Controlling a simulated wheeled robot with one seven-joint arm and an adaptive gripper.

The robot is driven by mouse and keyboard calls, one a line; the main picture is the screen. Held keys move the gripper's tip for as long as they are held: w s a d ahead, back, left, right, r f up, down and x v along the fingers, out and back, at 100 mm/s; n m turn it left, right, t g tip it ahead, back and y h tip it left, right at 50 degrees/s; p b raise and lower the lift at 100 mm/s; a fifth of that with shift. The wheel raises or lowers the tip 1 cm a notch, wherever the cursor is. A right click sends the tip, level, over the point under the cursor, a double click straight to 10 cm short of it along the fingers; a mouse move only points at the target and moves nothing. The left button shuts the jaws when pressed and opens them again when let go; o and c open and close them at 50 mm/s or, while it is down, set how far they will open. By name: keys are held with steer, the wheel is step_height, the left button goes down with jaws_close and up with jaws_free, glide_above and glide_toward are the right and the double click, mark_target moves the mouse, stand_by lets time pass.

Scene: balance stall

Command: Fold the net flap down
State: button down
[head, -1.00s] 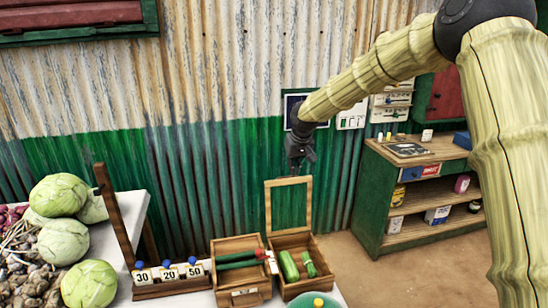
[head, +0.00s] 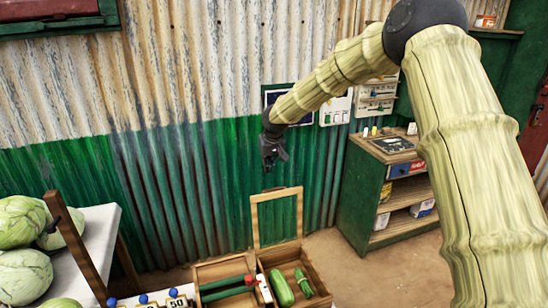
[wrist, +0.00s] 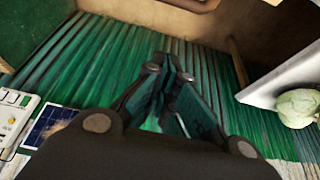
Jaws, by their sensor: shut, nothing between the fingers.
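The net flap (head: 254,222) is a light wooden frame that stands upright at the back edge of the right-hand wooden crate (head: 318,286). The green wall shows through it. The crate holds a green cucumber or marrow (head: 281,287) and a smaller green bundle (head: 303,282). My gripper (head: 273,160) appears above the flap's top edge in the head view, apart from it, with its fingers pointing down. In the wrist view my gripper (wrist: 168,72) has its dark fingers together and nothing between them. I cannot make out the flap clearly in the wrist view.
A second crate (head: 205,274) with dark green items stands left of it. Number blocks (head: 178,301) and a table with cabbages (head: 22,276) are further left. A green shelf unit (head: 359,205) stands right, with bare floor between. The corrugated wall (head: 180,180) is behind.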

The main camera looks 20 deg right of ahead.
steer(key=f+p, duration=0.1)
steer(key=f, duration=0.1)
steer(key=s+f+p, duration=0.1)
steer(key=f+p, duration=0.2)
steer(key=shift+s+d+f, duration=0.25)
steer(key=shift+s+f, duration=0.05)
steer(key=shift+f, duration=0.05)
stand_by(0.3)
steer(key=shift+d, duration=0.1)
